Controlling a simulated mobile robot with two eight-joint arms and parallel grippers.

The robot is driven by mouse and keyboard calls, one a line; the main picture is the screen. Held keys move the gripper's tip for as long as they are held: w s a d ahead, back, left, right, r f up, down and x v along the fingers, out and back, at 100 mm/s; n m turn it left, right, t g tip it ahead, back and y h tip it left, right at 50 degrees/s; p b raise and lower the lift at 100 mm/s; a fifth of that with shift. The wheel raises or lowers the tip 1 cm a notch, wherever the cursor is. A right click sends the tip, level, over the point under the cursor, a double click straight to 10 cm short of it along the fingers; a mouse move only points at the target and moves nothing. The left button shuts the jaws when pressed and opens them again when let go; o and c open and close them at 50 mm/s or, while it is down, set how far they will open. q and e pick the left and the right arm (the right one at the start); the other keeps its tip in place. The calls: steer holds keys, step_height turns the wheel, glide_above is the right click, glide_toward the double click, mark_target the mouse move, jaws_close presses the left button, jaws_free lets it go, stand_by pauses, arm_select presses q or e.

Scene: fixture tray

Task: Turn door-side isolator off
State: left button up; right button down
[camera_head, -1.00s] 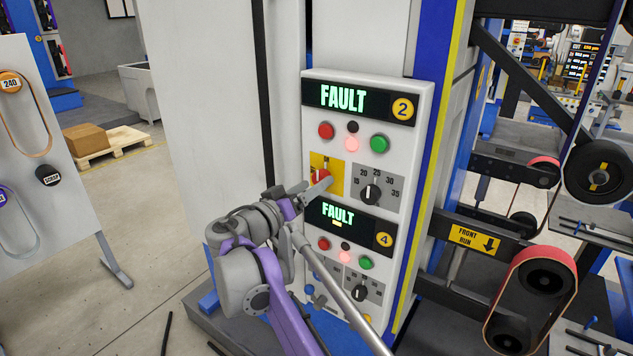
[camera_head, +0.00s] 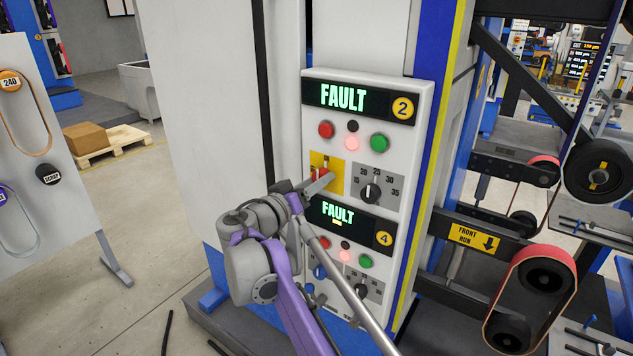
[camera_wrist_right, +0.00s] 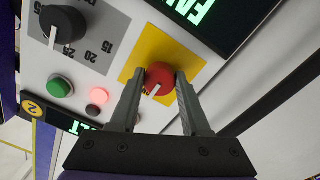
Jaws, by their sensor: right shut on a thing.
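A red rotary isolator knob (camera_head: 318,174) sits on a yellow plate (camera_head: 333,162) at the left of the upper panel section, marked 2. My right gripper (camera_head: 315,187) reaches it from the lower left. In the right wrist view, the two fingers of that gripper (camera_wrist_right: 160,84) are shut on the red knob (camera_wrist_right: 158,75), one on each side. A white mark shows on the knob's face, partly between the fingers. The yellow plate (camera_wrist_right: 147,48) is visible around it. My left gripper is not in view.
The upper display (camera_head: 343,97) reads FAULT, as does the lower one (camera_head: 338,213), marked 4. A black dial (camera_head: 370,193) is right of the isolator. Red and green (camera_head: 380,143) buttons sit above. My right arm covers part of the lower section. Belt machinery (camera_head: 545,280) stands at right.

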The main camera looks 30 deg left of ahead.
arm_select(q)
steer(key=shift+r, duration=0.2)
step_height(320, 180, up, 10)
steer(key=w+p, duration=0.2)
steer(key=p, duration=0.6)
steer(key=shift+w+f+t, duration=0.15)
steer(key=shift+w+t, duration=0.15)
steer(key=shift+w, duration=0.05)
arm_select(e)
steer(key=shift+d+r+n+y, duration=0.1)
steer(key=shift+n+y, duration=0.05)
steer(key=shift+n, duration=4.4)
steer(key=shift+r+n+y, duration=0.1)
steer(key=shift+n+y, duration=0.05)
steer(key=shift+n, duration=4.4)
steer(key=shift+f, duration=0.1)
steer(key=shift+c, duration=1.8)
jaws_free()
